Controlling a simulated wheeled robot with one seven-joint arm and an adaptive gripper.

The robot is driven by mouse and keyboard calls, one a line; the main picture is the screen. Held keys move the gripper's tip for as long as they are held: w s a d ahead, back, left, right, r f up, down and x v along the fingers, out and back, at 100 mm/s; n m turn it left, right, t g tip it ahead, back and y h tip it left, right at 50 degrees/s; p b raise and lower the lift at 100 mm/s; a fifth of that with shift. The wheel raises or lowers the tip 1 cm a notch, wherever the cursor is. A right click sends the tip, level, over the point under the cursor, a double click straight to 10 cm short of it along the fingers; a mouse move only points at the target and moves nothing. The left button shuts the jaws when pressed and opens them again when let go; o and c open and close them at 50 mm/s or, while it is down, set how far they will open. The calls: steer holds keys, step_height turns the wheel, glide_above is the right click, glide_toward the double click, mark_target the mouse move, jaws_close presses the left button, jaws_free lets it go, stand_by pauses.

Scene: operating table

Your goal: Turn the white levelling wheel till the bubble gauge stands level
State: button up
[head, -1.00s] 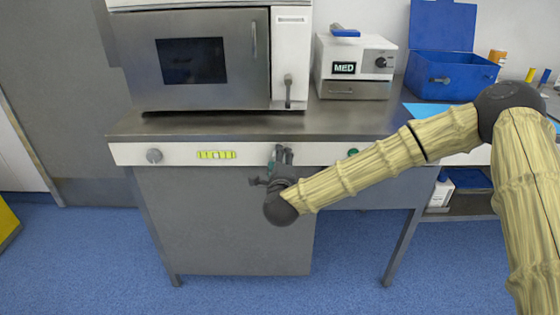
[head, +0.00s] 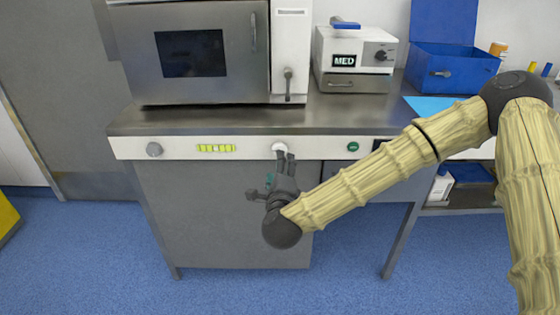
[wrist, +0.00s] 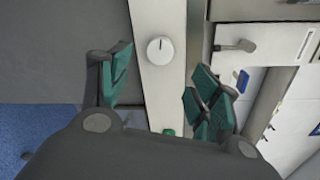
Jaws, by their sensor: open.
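The white levelling wheel (head: 279,147) is on the white front strip of the table, above my gripper. In the wrist view the wheel (wrist: 160,51) is a round white knob with a dark mark, ahead of the fingers and between their lines. The yellow-green bubble gauge (head: 216,148) is on the same strip to the left; its bubble is too small to read surely. My gripper (head: 285,160) is just below and in front of the wheel. In the wrist view my gripper (wrist: 160,80) has its green-padded fingers spread, with nothing between them. Contact with the wheel does not show.
A steel oven (head: 200,90), a MED box (head: 355,86) and a blue case (head: 452,72) stand on the table (head: 330,119). The floor in front is clear.

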steer(key=shift+s+r, duration=0.15)
steer(key=shift+s, duration=1.55)
steer(key=s+d+f+n+g+y, duration=0.1)
steer(key=s+d+f+n+g, duration=0.15)
steer(key=s+f+n, duration=0.6)
steer(key=s+d+f+n+g+y, duration=0.15)
steer(key=s+f+g, duration=0.35)
steer(key=f, duration=0.9)
steer(key=s+d+f+n+g, duration=0.3)
steer(key=s+f+n, duration=0.2)
steer(key=s+f, duration=0.45)
steer(key=s+d+f+n+g+h, duration=0.1)
steer(key=s+d+f+n+g, duration=0.25)
steer(key=s+d, duration=0.45)
steer(key=s+d+f+n+g+h, duration=0.25)
steer(key=s+d+f, duration=0.25)
steer(key=s+d, duration=0.35)
step_height(320, 180, up, 14)
steer(key=a+p, duration=0.1)
steer(key=p, duration=1.2)
steer(key=shift+f+n+y, duration=0.25)
steer(key=shift+n+y, duration=0.05)
steer(key=shift+y, duration=0.1)
steer(key=shift+g, duration=0.25)
